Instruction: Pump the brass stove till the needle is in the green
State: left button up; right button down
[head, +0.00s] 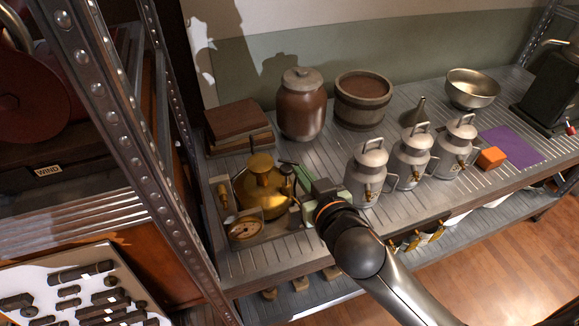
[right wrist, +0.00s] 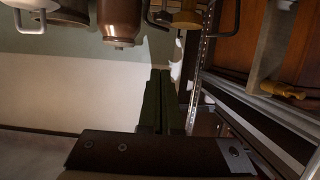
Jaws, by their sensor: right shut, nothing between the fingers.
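The brass stove (head: 262,190) stands in a shallow tray at the left end of the metal shelf. A round brass-rimmed dial (head: 243,229) sits at its front left; its needle and colours are too small to read. A small brass piece (head: 223,197) stands left of the stove. My right gripper (head: 287,166) is just right of the stove, its green fingers reaching towards its upper right side; I cannot tell whether they touch it. In the right wrist view its fingers (right wrist: 160,95) are together and empty. My left gripper is out of view.
A brown jar (head: 302,105), wooden tub (head: 362,99) and books (head: 239,127) stand behind. A metal upright (head: 125,130) borders the shelf on the left.

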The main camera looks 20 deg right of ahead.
send_over(289, 168)
jog(key=s, duration=0.2)
notch_tip(289, 168, down, 3)
jog(key=shift+a+f, duration=0.15)
jog(key=shift+f, duration=0.45)
jog(key=shift+a+f, duration=0.15)
jog(key=shift+f, duration=1)
notch_tip(289, 168, down, 5)
jog(key=b, duration=0.3)
jog(key=shift+s+r, duration=0.1)
jog(key=shift+r, duration=0.1)
